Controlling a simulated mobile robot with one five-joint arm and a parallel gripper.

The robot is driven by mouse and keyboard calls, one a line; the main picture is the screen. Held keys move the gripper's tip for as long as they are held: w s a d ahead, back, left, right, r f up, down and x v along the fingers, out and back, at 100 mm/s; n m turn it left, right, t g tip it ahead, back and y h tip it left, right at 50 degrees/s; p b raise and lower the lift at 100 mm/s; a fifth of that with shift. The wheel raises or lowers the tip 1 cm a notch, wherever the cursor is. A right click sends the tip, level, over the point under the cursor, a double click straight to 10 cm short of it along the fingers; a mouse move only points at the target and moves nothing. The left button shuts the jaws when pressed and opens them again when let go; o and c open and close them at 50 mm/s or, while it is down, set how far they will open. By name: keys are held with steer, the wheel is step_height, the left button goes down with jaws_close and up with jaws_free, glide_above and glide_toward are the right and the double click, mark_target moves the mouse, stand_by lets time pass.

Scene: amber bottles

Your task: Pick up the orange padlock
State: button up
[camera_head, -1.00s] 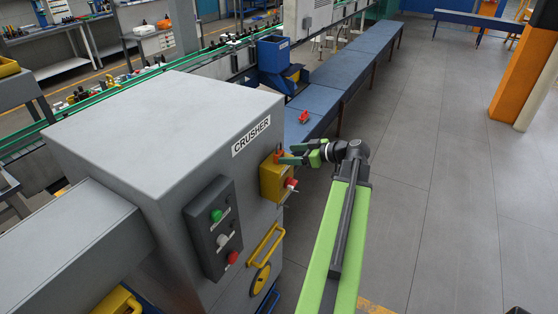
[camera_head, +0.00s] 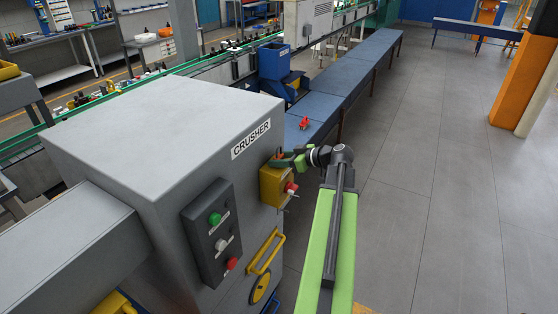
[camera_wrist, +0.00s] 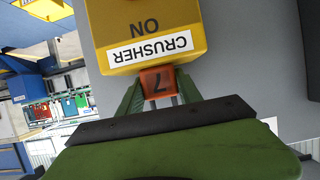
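The orange padlock (camera_wrist: 158,82), marked with a 7, is at the edge of the yellow switch box (camera_wrist: 150,30) labelled CRUSHER ON in the wrist view. In the head view the padlock (camera_head: 277,155) shows small and partly hidden at the top of the yellow box (camera_head: 273,186) on the crusher's side. My gripper (camera_wrist: 160,80) has its green fingers on either side of the padlock, open around it. I cannot tell whether either finger touches it.
The grey crusher (camera_head: 165,120) fills the left, with a button panel (camera_head: 213,232) and a yellow handle (camera_head: 264,252) on its side. A red object (camera_head: 304,123) lies on the blue table (camera_head: 330,95) beyond. The floor at right is clear.

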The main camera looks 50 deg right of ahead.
mark_target(280, 147)
jaws_close()
steer(key=shift+r+p, duration=0.55)
step_height(280, 147, up, 4)
steer(key=p, duration=0.4)
steer(key=d+r+p, duration=0.6)
steer(key=d, duration=0.5)
steer(key=shift+d, duration=0.3)
